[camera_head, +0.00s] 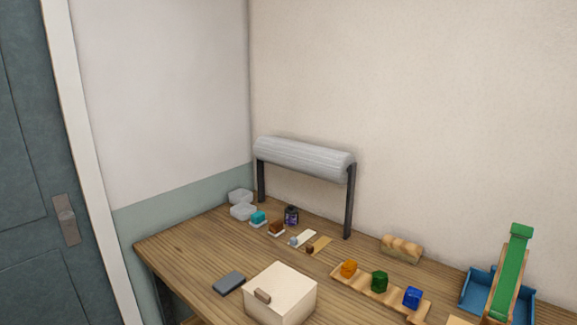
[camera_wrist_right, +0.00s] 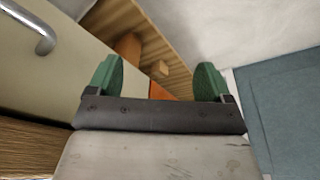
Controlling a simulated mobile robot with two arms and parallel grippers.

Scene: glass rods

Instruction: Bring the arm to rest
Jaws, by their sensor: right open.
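My right gripper (camera_wrist_right: 155,78) shows in the right wrist view with its two green fingers spread apart and nothing between them. Behind it are a pale panel with a metal handle and a wooden edge; I see no contact with them. Neither gripper shows in the head view, and my left gripper is in no view.
A wooden table (camera_head: 190,255) holds a cream box (camera_head: 285,288), a dark grey block (camera_head: 229,283), a wooden holder with orange, green and blue pieces (camera_head: 379,281), a blue tray (camera_head: 476,288) with a green ramp (camera_head: 511,265), and a grey roll (camera_head: 305,157) on posts. A door (camera_head: 30,180) stands left.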

